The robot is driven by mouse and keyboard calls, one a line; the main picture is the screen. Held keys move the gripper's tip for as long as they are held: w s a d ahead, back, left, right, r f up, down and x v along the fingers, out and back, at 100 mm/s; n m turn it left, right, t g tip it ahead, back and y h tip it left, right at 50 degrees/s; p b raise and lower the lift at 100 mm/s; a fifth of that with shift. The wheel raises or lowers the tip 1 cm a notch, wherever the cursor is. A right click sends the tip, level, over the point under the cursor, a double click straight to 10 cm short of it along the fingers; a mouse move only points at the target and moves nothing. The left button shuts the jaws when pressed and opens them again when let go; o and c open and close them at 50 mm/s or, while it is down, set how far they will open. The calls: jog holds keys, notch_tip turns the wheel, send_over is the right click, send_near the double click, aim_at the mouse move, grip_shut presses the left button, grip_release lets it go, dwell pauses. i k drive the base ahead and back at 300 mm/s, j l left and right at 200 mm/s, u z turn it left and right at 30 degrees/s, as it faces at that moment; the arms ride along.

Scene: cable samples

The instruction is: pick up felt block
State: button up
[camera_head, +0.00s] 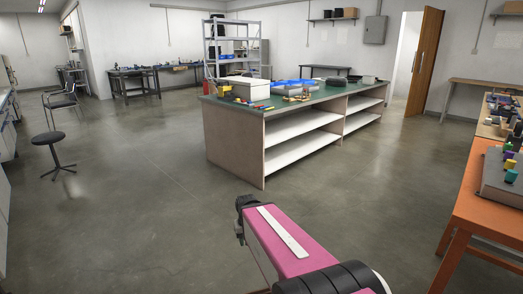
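I cannot tell which object is the felt block; everything on the work surfaces is small at this distance. Small coloured pieces (264,107) lie on the near left part of the green-topped island bench (290,109). Several small coloured items, one of them purple (511,165), sit on a grey case at the right edge. My pink arm link (272,238) reaches up from the bottom of the view over open floor, far from both work surfaces. My gripper's fingers do not show.
An orange table (472,205) bears the grey case (497,180) at the right. A white box (243,88) and a blue tray (294,85) stand on the island. A black stool (48,138) is at the left. Floor (140,200) around the island is clear.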

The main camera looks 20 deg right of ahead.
aim_at(488, 122)
jog(key=i+l+z, duration=0.15)
jog(key=i+z, duration=1.05)
jog(key=i+j+z, duration=0.25)
jog(key=z, duration=0.15)
jog(key=i+l+z, duration=0.25)
jog(key=i+z, duration=1.15)
jog(key=i, duration=0.3)
jog(key=j+z, duration=0.05)
